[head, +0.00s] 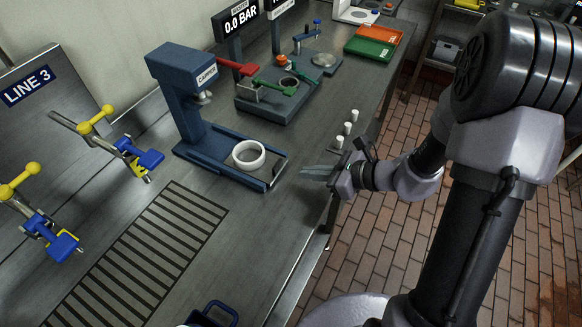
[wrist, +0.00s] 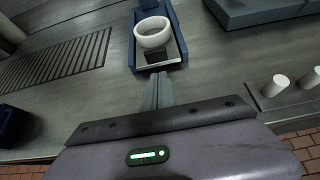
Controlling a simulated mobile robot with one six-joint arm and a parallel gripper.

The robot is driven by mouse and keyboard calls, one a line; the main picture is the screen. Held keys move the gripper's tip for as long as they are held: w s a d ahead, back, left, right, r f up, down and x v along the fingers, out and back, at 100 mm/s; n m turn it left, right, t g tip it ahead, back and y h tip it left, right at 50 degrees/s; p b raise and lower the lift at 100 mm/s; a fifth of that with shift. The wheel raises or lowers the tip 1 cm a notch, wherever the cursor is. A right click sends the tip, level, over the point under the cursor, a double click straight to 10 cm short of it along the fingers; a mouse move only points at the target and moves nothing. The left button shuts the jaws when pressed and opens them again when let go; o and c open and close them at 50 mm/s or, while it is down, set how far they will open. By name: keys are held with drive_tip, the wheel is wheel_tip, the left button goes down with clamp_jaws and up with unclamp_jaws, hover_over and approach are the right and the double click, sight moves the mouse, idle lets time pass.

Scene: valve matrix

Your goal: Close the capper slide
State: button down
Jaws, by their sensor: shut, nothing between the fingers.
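The blue capper (head: 168,75) stands on the steel bench, with its column and head over a low base. Its slide (head: 272,180) extends from the base towards the bench's front edge, ending in a thin metal frame. A white ring (head: 238,160) sits on the slide, out in front of the capper head; it also shows in the wrist view (wrist: 137,41). My gripper (head: 304,174) is shut and empty, low over the bench just in front of the slide's end. In the wrist view, my fingertips (wrist: 158,76) point at the slide's front edge (wrist: 160,68); contact cannot be told.
Several white cylinders (head: 348,128) stand near the bench edge behind my gripper. A dark blue clamp station (head: 275,100) with red and green handles stands behind the capper. Blue and yellow valves (head: 135,155) and a slotted grate (head: 140,245) lie to the left.

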sight(280, 166)
drive_tip(key=w+a, duration=0.1)
drive_tip(key=a, duration=0.1)
drive_tip(key=w+a+f+b, duration=0.1)
drive_tip(key=shift+w+a, duration=0.2)
drive_tip(key=shift+a, duration=0.2)
drive_tip(key=shift+w+a+r, duration=0.1)
drive_tip(key=shift+w+a, duration=0.3)
drive_tip(key=shift+a, duration=0.05)
drive_tip(key=w+a, duration=0.2)
drive_tip(key=a, duration=0.1)
drive_tip(key=w+a, duration=0.2)
drive_tip(key=a, duration=0.1)
drive_tip(key=w+a+b, duration=0.1)
drive_tip(key=w+a, duration=0.1)
drive_tip(key=a, duration=0.2)
drive_tip(key=shift+w, duration=0.25)
drive_tip(key=shift+r, duration=0.2)
